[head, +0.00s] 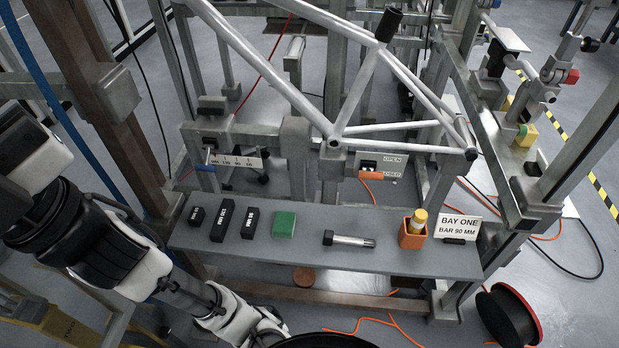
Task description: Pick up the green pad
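The green pad (284,224) is a small block with rounded edges. It lies flat on the grey shelf (330,257), left of the middle, just right of a row of black bars. Nothing covers it and nothing touches it from above. My arm comes in from the left edge and runs down to the bottom of the view, below and in front of the shelf. My gripper's fingers do not show, so I cannot see where they are or whether they hold anything.
Black bars (250,222) stand close left of the pad. Right of it lie a metal bolt (349,240), an orange holder (412,236) with a yellow-topped item, and a "BAY ONE, BAR 90 MM" sign (457,230). A white bicycle frame (366,85) is clamped above and behind the shelf.

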